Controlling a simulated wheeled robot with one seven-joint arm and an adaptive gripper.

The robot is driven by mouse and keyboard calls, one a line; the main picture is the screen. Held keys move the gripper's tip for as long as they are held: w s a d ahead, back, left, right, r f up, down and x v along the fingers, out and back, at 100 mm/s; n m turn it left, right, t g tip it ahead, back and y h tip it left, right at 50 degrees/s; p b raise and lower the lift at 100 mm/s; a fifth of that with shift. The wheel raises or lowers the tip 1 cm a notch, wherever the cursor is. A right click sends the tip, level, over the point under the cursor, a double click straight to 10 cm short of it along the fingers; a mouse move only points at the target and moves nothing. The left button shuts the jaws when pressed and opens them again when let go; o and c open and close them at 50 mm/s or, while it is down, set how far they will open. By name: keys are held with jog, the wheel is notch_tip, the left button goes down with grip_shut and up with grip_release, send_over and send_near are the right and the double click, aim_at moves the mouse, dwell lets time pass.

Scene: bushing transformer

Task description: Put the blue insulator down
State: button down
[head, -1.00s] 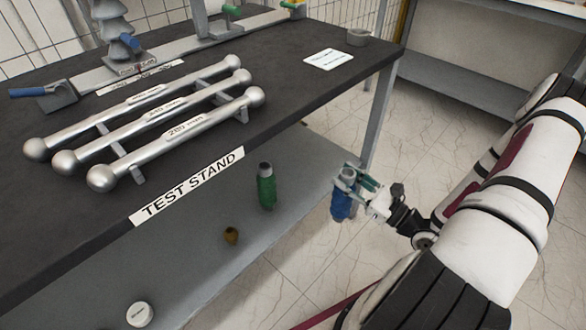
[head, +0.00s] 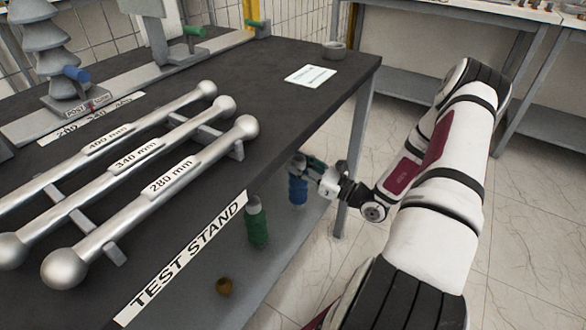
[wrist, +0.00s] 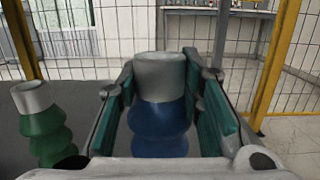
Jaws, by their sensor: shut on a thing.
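The blue insulator (head: 298,190) is upright in my gripper (head: 312,170), below the level of the table top and over or at the right part of the lower shelf. In the wrist view the blue insulator (wrist: 160,125) has a pale grey cap and sits between the two teal-padded fingers of my gripper (wrist: 165,90). My gripper is shut on it. Its base is hidden in the wrist view, and I cannot tell whether it touches the shelf. A green insulator (head: 257,222) stands upright on the shelf to the left; it also shows in the wrist view (wrist: 42,125).
The test stand table (head: 290,110) overhangs the lower shelf (head: 195,290). A small brown piece (head: 224,287) sits on the shelf. A table leg (head: 360,150) is close behind my gripper. Three silver rods (head: 170,180) lie on the table top.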

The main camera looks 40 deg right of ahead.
jog(key=w+d+f+b, duration=0.2)
jog(key=w+f+b, duration=0.1)
jog(key=w+f, duration=0.1)
jog(key=shift+w, duration=0.45)
jog(key=shift+d+f, duration=0.1)
jog(key=c, duration=1.1)
grip_release()
jog(key=p+v, duration=0.2)
jog(key=v, duration=1)
